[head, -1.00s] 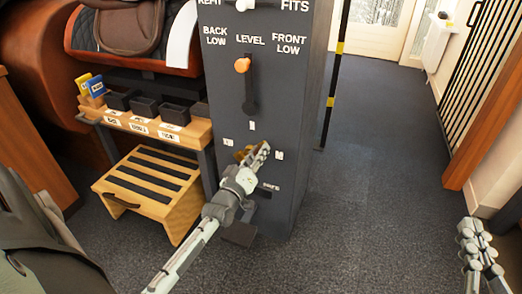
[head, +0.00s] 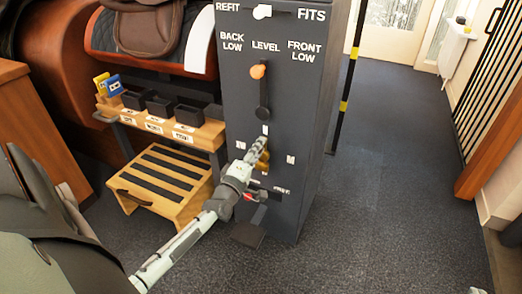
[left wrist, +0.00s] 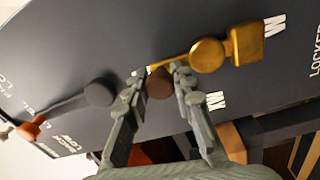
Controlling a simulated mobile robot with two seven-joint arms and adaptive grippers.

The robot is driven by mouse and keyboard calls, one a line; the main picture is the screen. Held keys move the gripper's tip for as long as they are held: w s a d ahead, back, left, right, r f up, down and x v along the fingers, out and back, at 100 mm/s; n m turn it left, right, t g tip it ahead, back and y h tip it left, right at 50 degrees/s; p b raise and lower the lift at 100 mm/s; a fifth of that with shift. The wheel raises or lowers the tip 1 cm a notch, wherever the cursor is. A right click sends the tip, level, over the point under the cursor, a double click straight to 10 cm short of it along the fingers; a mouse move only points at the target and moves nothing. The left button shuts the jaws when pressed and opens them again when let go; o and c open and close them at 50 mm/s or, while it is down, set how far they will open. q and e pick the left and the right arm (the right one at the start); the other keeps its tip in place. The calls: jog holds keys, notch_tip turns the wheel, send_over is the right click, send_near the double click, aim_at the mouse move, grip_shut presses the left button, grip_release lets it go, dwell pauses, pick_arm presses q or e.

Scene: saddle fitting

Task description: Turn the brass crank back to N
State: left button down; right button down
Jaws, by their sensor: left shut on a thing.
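The brass crank (head: 263,163) is on the front of the dark grey cabinet, below the LEVEL lever. In the left wrist view the crank's round hub (left wrist: 208,55) and square brass block (left wrist: 247,43) show clearly, with a thin arm running to a brown knob (left wrist: 158,83). My left gripper (head: 258,146) is shut on that knob; its fingers (left wrist: 160,82) lie on both sides of it. The knob is near the upper mark of the dial. Dial letters are partly hidden or hard to read. Only a sliver of my right gripper (head: 475,290) shows at the bottom edge.
A black pedal (head: 248,234) sticks out below. A wooden step (head: 165,180) and tray shelf stand left. Floor at right is clear.

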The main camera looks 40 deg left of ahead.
pick_arm(q)
jog(key=shift+a+n, duration=0.15)
jog(key=shift+n, duration=0.15)
jog(key=c, duration=1.3)
grip_release()
jog(key=v, duration=1.2)
